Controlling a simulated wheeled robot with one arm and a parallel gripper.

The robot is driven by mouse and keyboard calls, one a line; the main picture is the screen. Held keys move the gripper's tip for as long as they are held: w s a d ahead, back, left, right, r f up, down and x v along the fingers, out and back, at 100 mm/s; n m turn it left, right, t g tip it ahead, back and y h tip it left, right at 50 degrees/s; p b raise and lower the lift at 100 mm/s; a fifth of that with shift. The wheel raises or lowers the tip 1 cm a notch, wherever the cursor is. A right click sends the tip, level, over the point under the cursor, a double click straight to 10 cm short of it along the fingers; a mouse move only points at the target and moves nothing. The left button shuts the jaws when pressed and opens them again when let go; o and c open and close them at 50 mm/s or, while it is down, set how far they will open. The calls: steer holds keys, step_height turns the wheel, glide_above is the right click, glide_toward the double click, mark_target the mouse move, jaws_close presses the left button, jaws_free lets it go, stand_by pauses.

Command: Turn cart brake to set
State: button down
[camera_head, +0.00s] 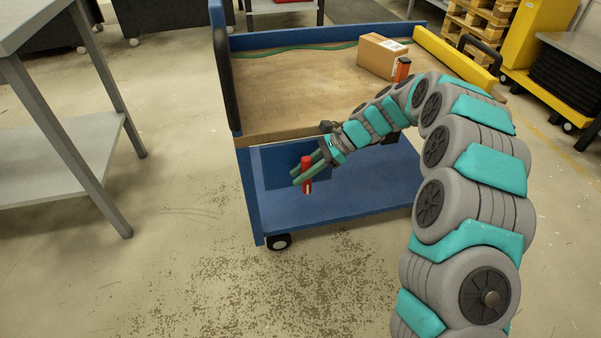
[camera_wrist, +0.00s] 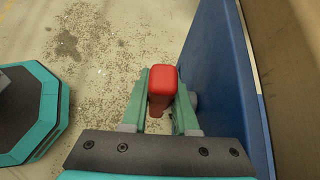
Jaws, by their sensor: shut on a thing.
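The blue cart (camera_head: 340,200) has a wooden top deck and a lower blue shelf. A red brake handle (camera_head: 307,167) stands at its near side, in front of the lower shelf. My gripper (camera_head: 300,176) is shut on the red handle, with one green finger on each side. In the wrist view the red handle (camera_wrist: 163,82) is between the two green fingers of my gripper (camera_wrist: 160,100), beside the cart's blue panel (camera_wrist: 232,90). The handle's lower end and mount are hidden.
A cardboard box (camera_head: 381,56), an orange object (camera_head: 402,69) and a green hose (camera_head: 290,49) lie on the cart's deck. A grey metal table (camera_head: 70,150) stands at the left. Pallets (camera_head: 475,22) and a yellow trolley (camera_head: 552,80) are at the back right. The floor in front is clear.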

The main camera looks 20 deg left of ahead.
stand_by(0.3)
steer(key=c, duration=0.7)
jaws_free()
steer(key=shift+r, duration=0.1)
